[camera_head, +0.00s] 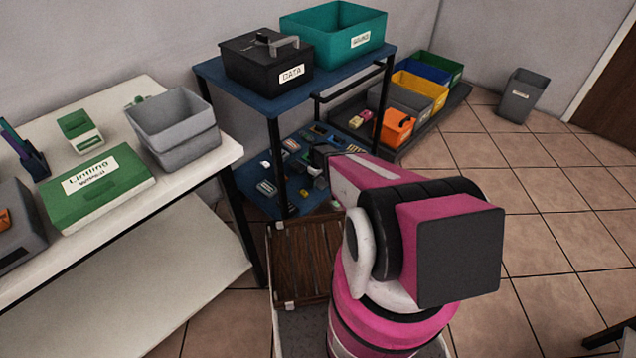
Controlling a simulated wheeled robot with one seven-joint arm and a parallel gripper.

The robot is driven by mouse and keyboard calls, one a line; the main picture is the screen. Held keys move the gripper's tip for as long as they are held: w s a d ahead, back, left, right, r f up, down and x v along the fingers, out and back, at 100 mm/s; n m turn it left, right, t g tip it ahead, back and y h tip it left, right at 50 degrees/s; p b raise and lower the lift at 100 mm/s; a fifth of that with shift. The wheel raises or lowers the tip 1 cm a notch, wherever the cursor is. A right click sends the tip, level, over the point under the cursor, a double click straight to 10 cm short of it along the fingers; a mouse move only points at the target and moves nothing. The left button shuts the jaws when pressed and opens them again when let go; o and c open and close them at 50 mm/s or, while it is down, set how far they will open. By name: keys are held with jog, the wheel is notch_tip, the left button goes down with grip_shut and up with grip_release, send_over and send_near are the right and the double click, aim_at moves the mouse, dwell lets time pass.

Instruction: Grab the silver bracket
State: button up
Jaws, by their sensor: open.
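A silver-grey bracket-shaped piece (284,42) shows on top of the black box labelled DATA (245,68). I cannot tell whether it lies loose or is the box's handle. The box stands on the blue top shelf (268,104) of a black-framed rack. My pink and black arm (375,230) fills the lower middle of the view, in front of and below that shelf. My gripper cannot be made out; the arm's far end points toward the cluttered lower shelf (280,200), where small parts are too small to tell apart.
A teal bin (335,35) stands right beside the black box. A white table (215,165) at left holds grey bins (175,125) and a green box (95,190). A wooden crate (300,262) sits by my arm. Coloured bins (420,90) line the wall.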

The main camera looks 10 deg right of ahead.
jog(key=c, duration=1.1)
jog(key=shift+o, duration=0.2)
